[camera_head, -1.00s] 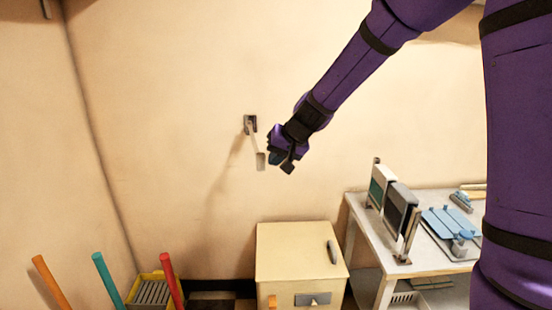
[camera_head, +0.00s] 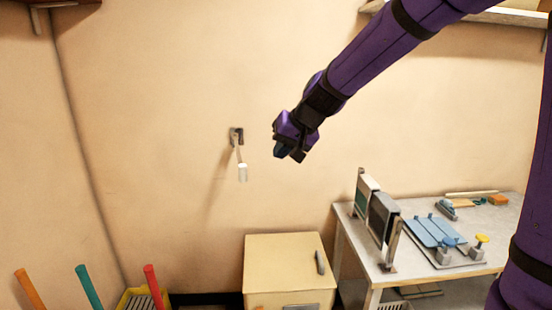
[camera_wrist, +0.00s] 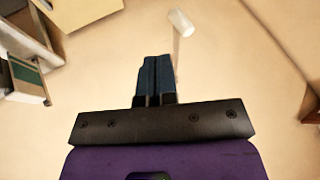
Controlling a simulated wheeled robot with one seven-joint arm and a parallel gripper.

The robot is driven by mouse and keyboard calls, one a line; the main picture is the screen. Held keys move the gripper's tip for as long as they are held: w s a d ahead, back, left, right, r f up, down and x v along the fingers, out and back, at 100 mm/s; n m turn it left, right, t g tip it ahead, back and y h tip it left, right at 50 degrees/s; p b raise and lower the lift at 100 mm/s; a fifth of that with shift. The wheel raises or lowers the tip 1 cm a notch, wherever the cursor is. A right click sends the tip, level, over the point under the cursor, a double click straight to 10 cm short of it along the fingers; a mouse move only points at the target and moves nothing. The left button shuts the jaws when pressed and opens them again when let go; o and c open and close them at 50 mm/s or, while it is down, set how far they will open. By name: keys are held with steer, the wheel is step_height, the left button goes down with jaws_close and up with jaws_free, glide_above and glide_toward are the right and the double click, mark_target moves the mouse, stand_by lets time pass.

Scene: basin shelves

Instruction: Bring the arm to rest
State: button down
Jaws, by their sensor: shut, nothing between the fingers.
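My purple arm reaches in from the upper right in the head view. My gripper (camera_head: 283,152) is shut and empty, held in the air in front of the wall. In the wrist view my gripper's two dark blue fingers (camera_wrist: 154,62) lie side by side, closed together. The white handle end also shows in the wrist view (camera_wrist: 182,23), beyond the fingertips.
At right a grey table (camera_head: 485,213) holds upright panels (camera_head: 381,220) and blue plates (camera_head: 434,230). Coloured poles (camera_head: 88,287) stand at lower left. A shelf (camera_head: 505,15) is at upper right.

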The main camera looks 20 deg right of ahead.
steer(key=s+d+r+h, duration=0.1)
steer(key=s+d, duration=0.2)
steer(key=s, duration=0.7)
steer(key=s+d+r+n+h, duration=0.1)
steer(key=s+d, duration=0.3)
steer(key=s, duration=0.6)
steer(key=s+d+r+h, duration=0.1)
steer(key=s+d+h, duration=0.1)
steer(key=s, duration=0.8)
steer(key=shift+s+d+r+g+h, duration=0.3)
steer(key=shift+s+d, duration=0.1)
steer(key=shift+d, duration=0.4)
